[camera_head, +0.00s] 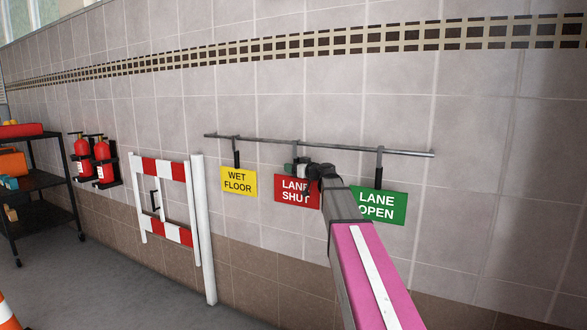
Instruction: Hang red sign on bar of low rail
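The red LANE SHUT sign (288,196) is in front of the tiled wall, under the grey wall bar (350,148). My gripper (303,168) is at the top of the red sign, just below the bar. I cannot tell whether the fingers are closed on the hanger. A low red-and-white rail (163,168) with white uprights stands against the wall at the left.
A yellow WET FLOOR sign (239,182) and a green LANE OPEN sign (379,207) hang from the wall bar on either side. A white post (205,230) stands beside the low rail. Fire extinguishers (103,160), a dark shelf cart (45,181) and an orange cone (6,315) are further left.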

